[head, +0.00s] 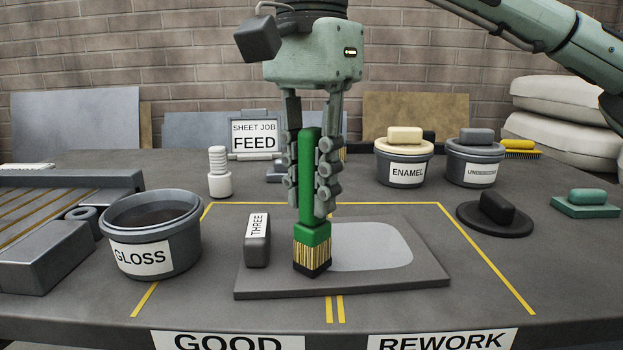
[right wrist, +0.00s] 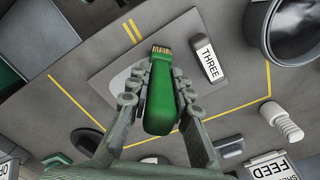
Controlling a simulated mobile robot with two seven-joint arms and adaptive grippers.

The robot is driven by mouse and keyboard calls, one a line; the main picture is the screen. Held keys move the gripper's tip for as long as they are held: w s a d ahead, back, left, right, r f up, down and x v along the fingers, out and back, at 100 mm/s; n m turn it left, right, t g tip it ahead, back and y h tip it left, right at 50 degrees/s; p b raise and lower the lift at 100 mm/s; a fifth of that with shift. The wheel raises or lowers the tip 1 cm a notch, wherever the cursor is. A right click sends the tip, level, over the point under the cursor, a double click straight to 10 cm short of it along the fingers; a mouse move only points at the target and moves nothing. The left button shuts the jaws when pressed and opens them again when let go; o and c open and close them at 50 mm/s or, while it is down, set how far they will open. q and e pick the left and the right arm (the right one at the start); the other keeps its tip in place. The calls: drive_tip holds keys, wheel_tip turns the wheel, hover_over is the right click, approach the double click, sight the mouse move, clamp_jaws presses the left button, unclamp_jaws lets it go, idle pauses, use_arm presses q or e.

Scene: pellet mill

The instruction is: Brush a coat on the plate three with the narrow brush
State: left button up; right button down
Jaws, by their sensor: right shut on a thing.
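My right gripper (head: 308,195) is shut on the green handle of the narrow brush (head: 311,240), which hangs upright with its bristles down. The dark bristle tips are at the surface of plate three (head: 400,280); I cannot tell if they touch it. The plate carries a block labelled THREE (head: 256,240) at its left and a lighter grey patch (head: 375,245) to the right of the brush. The right wrist view also shows the brush (right wrist: 160,95) between the fingers and the THREE block (right wrist: 208,62). The open GLOSS pot (head: 152,232) with dark contents stands left of the plate. My left gripper is out of view.
Lidded ENAMEL (head: 404,172) and UNDERCOAT (head: 475,172) pots stand at the back right. A black round lid-like piece (head: 495,215) is right of the plate. A grey rack (head: 60,220) fills the left. Yellow lines mark the table, with GOOD and REWORK labels at its front edge.

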drive_tip(key=w+d+p, duration=0.1)
drive_tip(key=d+p, duration=0.1)
drive_tip(key=d, duration=1)
drive_tip(key=shift+d, duration=0.3)
idle(0.5)
drive_tip(key=shift+w+a+p, duration=0.15)
drive_tip(key=shift+w+p, duration=0.45)
drive_tip(key=shift+w, duration=0.55)
drive_tip(key=shift+w+a+p, duration=0.1)
drive_tip(key=shift+w+p, duration=0.45)
drive_tip(key=shift+w, duration=0.55)
drive_tip(key=shift+s+a+p, duration=0.2)
drive_tip(key=shift+a+p, duration=0.3)
drive_tip(key=shift+a, duration=1.6)
drive_tip(key=shift+s+a+p, duration=0.2)
drive_tip(key=shift+a+p, duration=0.35)
drive_tip(key=shift+a, duration=1.55)
drive_tip(key=shift+s+a+p, duration=0.2)
drive_tip(key=shift+a+p, duration=0.3)
drive_tip(key=shift+a, duration=1.6)
